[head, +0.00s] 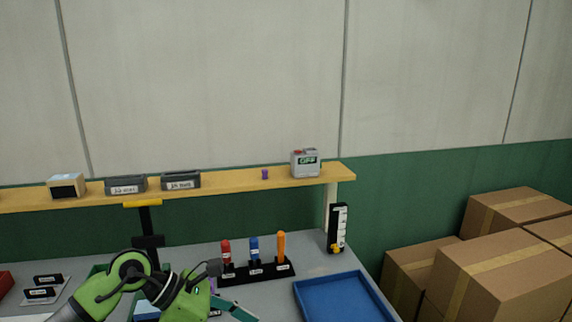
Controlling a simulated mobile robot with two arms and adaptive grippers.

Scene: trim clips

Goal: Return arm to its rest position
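My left arm (98,292), green with black joints, comes in at the lower left over the grey table. It bends near the picture's bottom edge, in front of the rack. My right arm and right gripper are not in view.
A black rack (258,273) holds red, blue and orange upright tools. A blue tray (342,299) lies to its right. A black upright panel (337,228) stands behind. A wooden shelf (232,182) runs above. Cardboard boxes (500,275) are stacked right of the table.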

